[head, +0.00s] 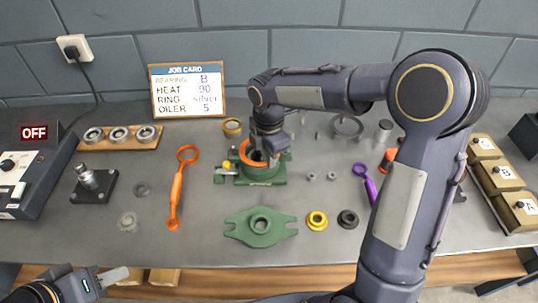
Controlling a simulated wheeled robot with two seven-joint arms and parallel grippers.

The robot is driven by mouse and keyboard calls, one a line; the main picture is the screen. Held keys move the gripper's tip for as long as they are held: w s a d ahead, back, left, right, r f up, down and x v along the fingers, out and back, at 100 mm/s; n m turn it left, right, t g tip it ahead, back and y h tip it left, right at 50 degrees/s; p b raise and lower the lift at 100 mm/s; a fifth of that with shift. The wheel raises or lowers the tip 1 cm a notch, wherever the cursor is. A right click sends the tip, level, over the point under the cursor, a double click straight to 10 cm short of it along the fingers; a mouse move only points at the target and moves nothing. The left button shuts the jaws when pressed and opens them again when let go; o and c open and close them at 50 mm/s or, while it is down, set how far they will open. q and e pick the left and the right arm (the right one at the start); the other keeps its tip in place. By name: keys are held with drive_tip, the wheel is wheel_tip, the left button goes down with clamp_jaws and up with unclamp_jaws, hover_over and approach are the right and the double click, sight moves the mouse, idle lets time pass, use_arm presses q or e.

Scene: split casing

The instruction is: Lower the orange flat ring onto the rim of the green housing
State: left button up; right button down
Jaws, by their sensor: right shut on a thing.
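The green housing (262,178) stands on the table near the middle of the head view. The orange flat ring (244,153) shows at the housing's top, partly hidden behind my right gripper, and looks tilted. My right gripper (270,154) points down over the housing and is shut on the ring. I cannot tell whether the ring touches the rim. My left gripper (112,277) is low at the bottom left, away from the housing. Whether its fingers are apart does not show clearly.
A green flanged cover (261,227) lies in front of the housing. An orange ring-ended tool (178,188) lies to the left and a purple one (365,183) to the right. Yellow (316,221) and black (348,219) rings lie at front right. A job card (187,91) stands behind.

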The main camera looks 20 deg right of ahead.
drive_tip(key=shift+f, duration=0.2)
drive_tip(key=c, duration=1.4)
unclamp_jaws()
drive_tip(key=shift+o, duration=0.2)
wheel_tip(320, 180, up, 11)
drive_tip(key=p, duration=0.9)
drive_tip(key=shift+f, duration=0.15)
